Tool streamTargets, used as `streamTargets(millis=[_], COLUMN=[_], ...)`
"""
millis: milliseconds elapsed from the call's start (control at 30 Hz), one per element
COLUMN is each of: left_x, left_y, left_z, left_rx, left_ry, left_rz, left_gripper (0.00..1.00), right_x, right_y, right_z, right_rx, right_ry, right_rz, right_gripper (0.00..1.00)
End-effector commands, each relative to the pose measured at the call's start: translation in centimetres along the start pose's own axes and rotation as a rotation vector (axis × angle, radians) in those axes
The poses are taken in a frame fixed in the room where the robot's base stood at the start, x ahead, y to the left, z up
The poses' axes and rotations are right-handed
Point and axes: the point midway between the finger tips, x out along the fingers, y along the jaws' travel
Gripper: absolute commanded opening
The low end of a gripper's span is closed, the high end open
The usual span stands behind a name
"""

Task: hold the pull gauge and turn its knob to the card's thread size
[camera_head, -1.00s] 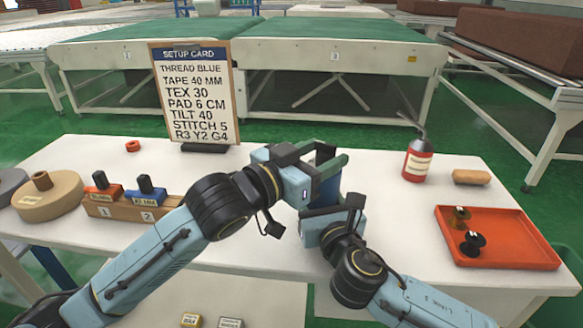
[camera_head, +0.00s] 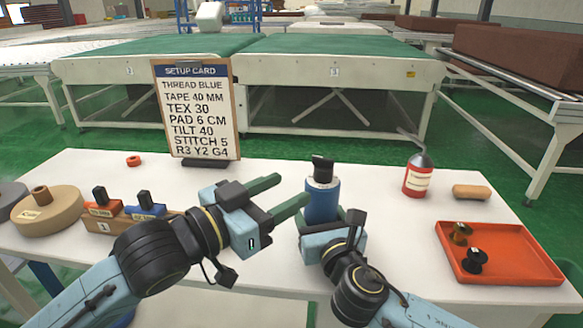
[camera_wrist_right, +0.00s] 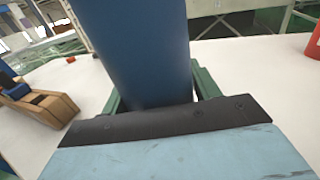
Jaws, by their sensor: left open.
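The pull gauge (camera_head: 322,200) is a blue upright cylinder with a white band and a black knob (camera_head: 322,167) on top. Its blue body also fills the middle of the right wrist view (camera_wrist_right: 135,50). My right gripper (camera_wrist_right: 158,92) has its green fingers on both sides of the lower body and holds it above or at the table; its base is hidden. My left gripper (camera_head: 292,188) is open and empty, just left of the gauge and apart from it. The setup card (camera_head: 198,115) stands at the back and reads TEX 30. Any scale on the knob is unreadable.
A wooden block (camera_head: 128,222) with orange and blue tools and a tan roll (camera_head: 50,213) lie at left. A red bottle (camera_head: 417,178), a tan bar (camera_head: 471,192) and an orange tray (camera_head: 525,267) with two spools are at right. The white table (camera_head: 270,168) is clear behind the gauge.

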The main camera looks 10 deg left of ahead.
Motion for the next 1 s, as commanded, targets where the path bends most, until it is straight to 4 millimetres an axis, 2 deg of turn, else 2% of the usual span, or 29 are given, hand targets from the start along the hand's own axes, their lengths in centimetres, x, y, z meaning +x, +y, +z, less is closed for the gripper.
streamTargets(millis=[33,133,400,533,667,1000], left_x=[0.0,0.0,0.0,0.0,0.0,0.0], left_y=[0.0,0.0,0.0,0.0,0.0,0.0], left_z=[0.0,0.0,0.0,0.0,0.0,0.0], left_rx=[0.000,0.000,0.000,0.000,0.000,0.000], left_ry=[0.000,0.000,0.000,0.000,0.000,0.000], left_rz=[0.000,0.000,0.000,0.000,0.000,0.000], left_gripper=[0.52,0.52,0.52,0.52,0.52,0.52], right_x=[0.0,0.0,-0.1,-0.9,-2.8,-9.6], right_y=[0.0,0.0,0.0,0.1,0.0,0.0], right_z=[0.0,0.0,-0.1,-0.1,-0.1,-0.1], right_rx=[0.000,0.000,0.000,0.001,0.001,0.001], right_ry=[0.000,0.000,0.001,0.002,0.002,0.004], right_rz=[0.000,0.000,0.001,0.002,0.002,0.001], right_gripper=[0.68,0.81,0.81,0.81,0.81,0.81])
